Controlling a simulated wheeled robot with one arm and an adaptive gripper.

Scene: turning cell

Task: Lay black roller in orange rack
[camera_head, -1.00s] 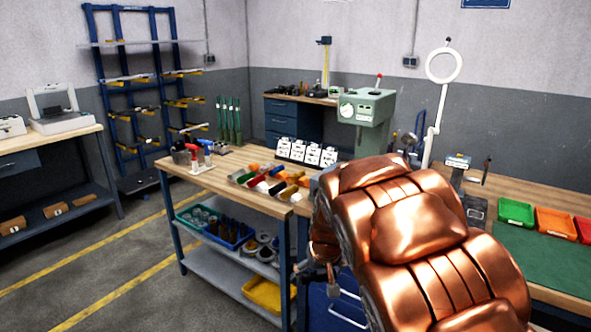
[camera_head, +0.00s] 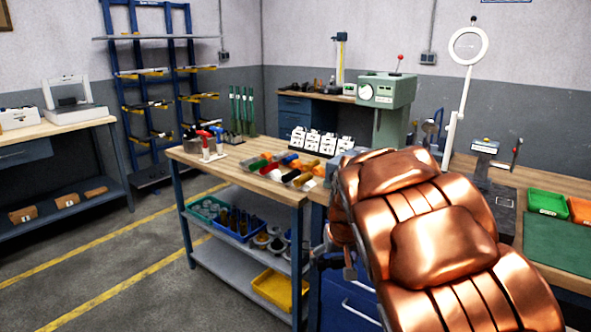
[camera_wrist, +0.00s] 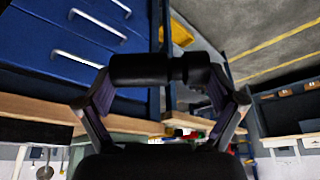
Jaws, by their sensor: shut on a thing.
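In the wrist view my gripper (camera_wrist: 162,82) is shut on a black roller (camera_wrist: 150,69), which lies crosswise between the two fingers. The roller has a thick body and a narrower neck towards its right end. In the head view my copper-coloured arm hides most of the gripper, and I cannot make out the roller there. A row of coloured racks or rollers lies on the wooden bench, with an orange piece (camera_head: 308,166) among green, red, blue and white ones. I cannot tell for sure which is the orange rack.
The wooden bench (camera_head: 236,165) has red and blue clamps (camera_head: 208,142) at its left and white label cards (camera_head: 320,143) behind. Green (camera_head: 546,203) and orange (camera_head: 582,210) bins stand right. Floor at left is clear.

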